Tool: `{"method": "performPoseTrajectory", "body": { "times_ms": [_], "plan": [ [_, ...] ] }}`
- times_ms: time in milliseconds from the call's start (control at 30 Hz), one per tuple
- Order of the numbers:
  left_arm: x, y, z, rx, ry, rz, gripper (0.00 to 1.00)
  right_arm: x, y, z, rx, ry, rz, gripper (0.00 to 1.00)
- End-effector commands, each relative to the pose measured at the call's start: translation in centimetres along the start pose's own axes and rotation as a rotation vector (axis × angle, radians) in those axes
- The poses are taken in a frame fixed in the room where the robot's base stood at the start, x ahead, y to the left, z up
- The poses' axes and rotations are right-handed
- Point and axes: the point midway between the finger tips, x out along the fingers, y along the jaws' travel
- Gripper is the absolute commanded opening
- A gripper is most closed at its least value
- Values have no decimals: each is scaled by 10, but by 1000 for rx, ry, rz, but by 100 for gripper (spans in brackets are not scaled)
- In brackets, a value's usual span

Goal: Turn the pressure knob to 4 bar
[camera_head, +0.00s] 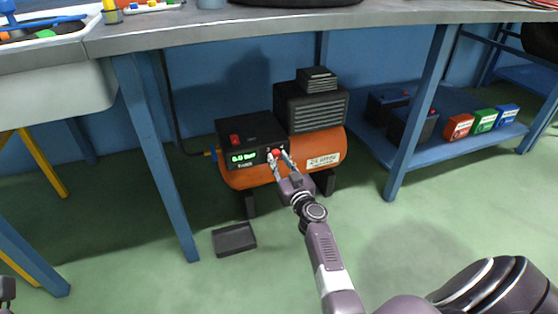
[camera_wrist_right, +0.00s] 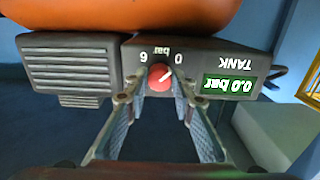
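The orange air compressor (camera_head: 325,146) stands on the floor under the workbench. Its black control box has a green display (camera_head: 243,157) reading 0.0 bar, labelled TANK. In the right wrist view, which is upside down, the display (camera_wrist_right: 230,85) also reads 0.0 bar. The red pressure knob (camera_wrist_right: 160,76) has a white pointer line directed toward the 0 mark; a 6 mark is on the other side. My right gripper (camera_wrist_right: 161,101) is open, its fingertips on either side of the knob, with visible gaps. Only a dark piece, likely my left gripper (camera_head: 6,291), shows at the bottom left edge.
Blue workbench legs (camera_head: 155,155) stand left and right of the compressor. A black tray (camera_head: 234,239) lies on the floor in front. A low blue shelf (camera_head: 480,143) on the right holds batteries and coloured boxes. The green floor around my right arm is clear.

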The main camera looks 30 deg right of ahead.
Motion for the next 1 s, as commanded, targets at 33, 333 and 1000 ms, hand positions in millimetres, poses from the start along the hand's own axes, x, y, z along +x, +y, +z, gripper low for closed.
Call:
{"method": "performPoseTrajectory", "body": {
  "times_ms": [33, 333, 1000],
  "plan": [
    [0, 0, 0, 0, 0, 0, 75, 0, 0, 0, 0, 0, 0, 13],
    [0, 0, 0, 0, 1, 0, 75, 0, 0, 0, 6, 0, 0, 0],
    [4, 2, -1, 6, 33, 15, 75, -1, 0, 2, 436, 0, 0, 0]
  ]
}}
